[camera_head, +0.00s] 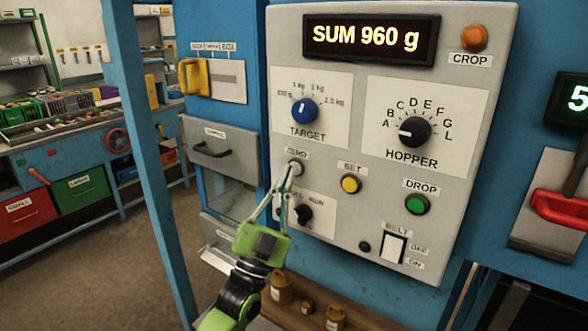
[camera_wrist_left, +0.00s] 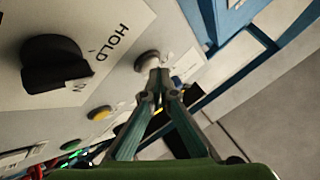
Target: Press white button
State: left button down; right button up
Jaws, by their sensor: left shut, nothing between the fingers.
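The white button (camera_head: 296,168) is a small round pale knob under the ZERO label on the grey control panel (camera_head: 330,160). It also shows in the left wrist view (camera_wrist_left: 147,61), just beyond the fingertips. My left gripper (camera_head: 288,182) reaches up from below with its fingers shut and nothing between them. Its tips (camera_wrist_left: 160,78) overlap the lower edge of the button in the picture. I cannot tell whether they touch it. My right gripper is not in view.
The black mode knob (camera_head: 302,214) sits just right of the fingers. The yellow button (camera_head: 350,184), green DROP button (camera_head: 417,204) and belt switch (camera_head: 393,247) are farther right. The display (camera_head: 370,40) reads SUM 960 g. Small jars (camera_head: 281,288) stand below the panel.

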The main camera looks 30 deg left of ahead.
pick_arm(q)
jog(key=shift+w, duration=0.45)
dwell(0.4)
jog(key=shift+s, duration=0.85)
jog(key=s, duration=0.1)
jog(key=s+p, duration=0.1)
jog(key=s, duration=0.3)
jog(key=shift+a, duration=0.25)
jog(key=shift+f, duration=0.1)
dwell(0.8)
